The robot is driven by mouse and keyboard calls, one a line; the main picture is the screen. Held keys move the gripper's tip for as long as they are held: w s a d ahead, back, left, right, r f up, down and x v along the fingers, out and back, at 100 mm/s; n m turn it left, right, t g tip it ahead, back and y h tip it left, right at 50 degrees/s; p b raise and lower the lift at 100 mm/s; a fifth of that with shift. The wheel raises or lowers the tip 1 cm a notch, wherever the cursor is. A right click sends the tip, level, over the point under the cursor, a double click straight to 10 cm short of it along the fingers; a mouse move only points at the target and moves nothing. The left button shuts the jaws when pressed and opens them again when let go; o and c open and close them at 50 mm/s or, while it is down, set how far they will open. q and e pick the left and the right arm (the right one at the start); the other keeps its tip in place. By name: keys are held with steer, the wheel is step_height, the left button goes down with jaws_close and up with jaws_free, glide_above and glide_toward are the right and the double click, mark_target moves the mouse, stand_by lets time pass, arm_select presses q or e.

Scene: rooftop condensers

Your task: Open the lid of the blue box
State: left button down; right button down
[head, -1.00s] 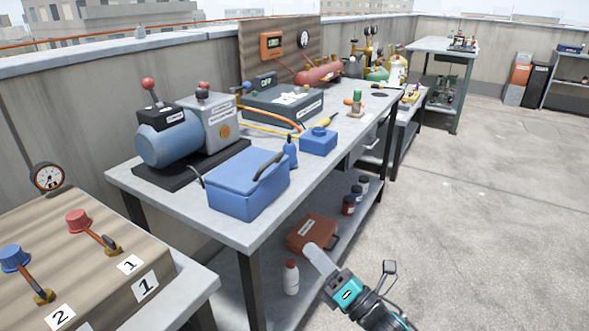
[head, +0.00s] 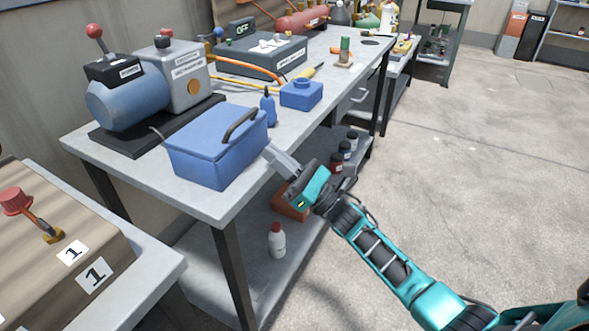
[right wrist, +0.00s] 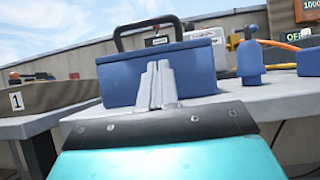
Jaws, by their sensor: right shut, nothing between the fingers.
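The blue box (head: 212,158) stands on the grey workbench near its front left corner, with its lid (head: 214,130) shut. A dark handle (head: 240,125) arches up at the lid's right side. My right gripper (head: 270,152) is shut and empty, just off the bench's front edge and to the right of the box. In the right wrist view the shut fingers (right wrist: 158,84) point at the box front (right wrist: 120,85), with the handle (right wrist: 148,32) above them. I cannot tell from the picture whether the fingertips touch the box. My left gripper is out of view.
A blue bottle (head: 267,108) and a small blue container (head: 301,95) stand right of the box. A blue motor pump (head: 130,100) is behind it. A white bottle (head: 277,240) stands on the lower shelf. Open floor (head: 460,170) lies to the right.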

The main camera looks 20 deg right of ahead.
steer(key=r, duration=0.1)
steer(key=w+a+r, duration=0.1)
steer(key=w+r+p, duration=0.1)
steer(key=shift+a+r, duration=0.3)
steer(key=shift+r, duration=0.1)
steer(key=shift+a+r, duration=0.1)
steer(key=shift+r, duration=0.6)
steer(key=shift+w, duration=0.1)
